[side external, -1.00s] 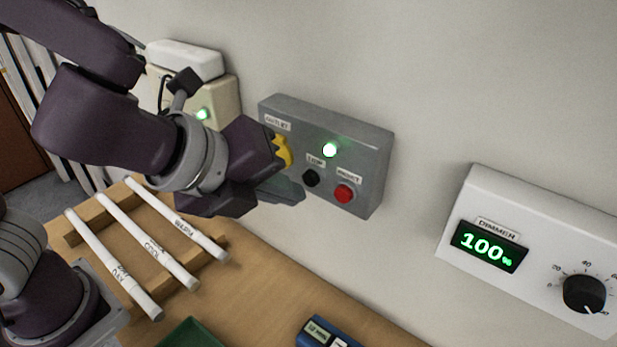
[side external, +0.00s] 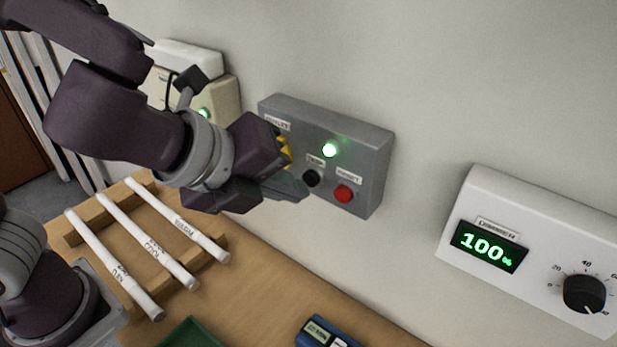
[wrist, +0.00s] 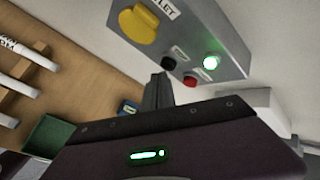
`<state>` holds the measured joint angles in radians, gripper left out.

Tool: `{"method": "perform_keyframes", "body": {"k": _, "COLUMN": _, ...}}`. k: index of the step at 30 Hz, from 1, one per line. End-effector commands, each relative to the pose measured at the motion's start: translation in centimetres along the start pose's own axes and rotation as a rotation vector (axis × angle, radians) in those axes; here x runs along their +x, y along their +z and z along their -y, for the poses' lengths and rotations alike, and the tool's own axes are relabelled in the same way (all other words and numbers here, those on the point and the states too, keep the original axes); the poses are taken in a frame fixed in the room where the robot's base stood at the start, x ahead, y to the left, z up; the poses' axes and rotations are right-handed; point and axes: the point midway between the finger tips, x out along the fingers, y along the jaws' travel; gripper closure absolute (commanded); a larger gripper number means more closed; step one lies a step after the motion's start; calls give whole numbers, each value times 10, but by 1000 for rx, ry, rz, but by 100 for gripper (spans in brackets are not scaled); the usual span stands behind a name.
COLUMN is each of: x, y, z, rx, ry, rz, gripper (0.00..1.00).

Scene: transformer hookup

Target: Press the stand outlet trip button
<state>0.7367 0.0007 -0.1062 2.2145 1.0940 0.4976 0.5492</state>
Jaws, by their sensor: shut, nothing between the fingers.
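The grey outlet box (side external: 357,150) is on the wall, with a lit green lamp (side external: 330,150), a black button (side external: 312,177) and a red button (side external: 344,193). The small labels over the buttons are too blurred to read surely. My gripper (side external: 300,195) is shut and empty, its fingertips just left of and below the black button. In the wrist view the shut fingertips (wrist: 160,78) point at the box just below the black button (wrist: 168,63). I cannot tell whether they touch it. A yellow part (side external: 286,152) on the box is partly hidden behind my gripper.
A white dimmer unit (side external: 462,215) reading 100% is on the wall at right. White tubes (side external: 148,240) lie on a wooden rack at left. A green tray (side external: 190,335) and a blue device (side external: 325,333) are on the bench below.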

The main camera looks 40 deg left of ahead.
Motion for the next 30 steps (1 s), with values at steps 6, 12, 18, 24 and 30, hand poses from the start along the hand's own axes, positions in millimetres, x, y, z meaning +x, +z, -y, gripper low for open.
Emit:
{"method": "perform_keyframes", "body": {"k": 6, "x": 1, "y": 1, "z": 1, "rx": 0, "ry": 0, "rz": 0, "gripper": 100}}
{"method": "perform_keyframes", "body": {"k": 12, "x": 1, "y": 1, "z": 1, "rx": 0, "ry": 0, "rz": 0, "gripper": 100}}
{"method": "perform_keyframes", "body": {"k": 18, "x": 3, "y": 2, "z": 2, "rx": 0, "ry": 0, "rz": 1, "gripper": 100}}
{"method": "perform_keyframes", "body": {"k": 24, "x": 4, "y": 4, "z": 4, "rx": 0, "ry": 0, "rz": 1, "gripper": 100}}
{"method": "perform_keyframes", "body": {"k": 30, "x": 6, "y": 5, "z": 5, "rx": 0, "ry": 0, "rz": 1, "gripper": 100}}
